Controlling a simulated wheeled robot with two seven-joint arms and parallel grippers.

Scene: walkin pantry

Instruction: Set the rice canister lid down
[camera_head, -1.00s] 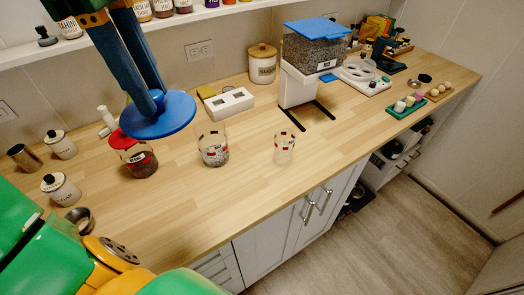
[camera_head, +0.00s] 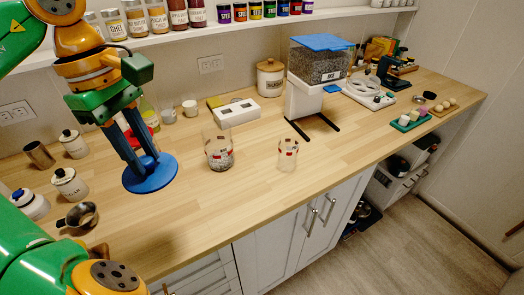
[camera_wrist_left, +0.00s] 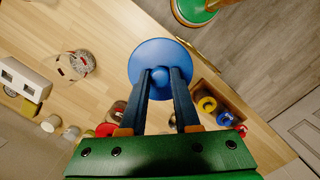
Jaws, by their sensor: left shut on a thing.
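The blue round lid (camera_head: 152,180) is in my left gripper (camera_head: 146,156), whose fingers are shut on its knob from above. The lid is roughly level over the front left part of the counter; whether it touches the wood I cannot tell. It also shows in the left wrist view (camera_wrist_left: 160,50) between the fingertips (camera_wrist_left: 160,76). An open glass canister (camera_head: 219,152) with grains stands just right of the lid, apart from it; it also shows in the left wrist view (camera_wrist_left: 76,65). Its label is not readable. My right gripper is not in view.
A red-lidded canister (camera_head: 152,126) is mostly hidden behind my left fingers and the lid. A small glass (camera_head: 287,156) and a blue-topped dispenser (camera_head: 318,62) stand right. The counter's front middle is clear.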

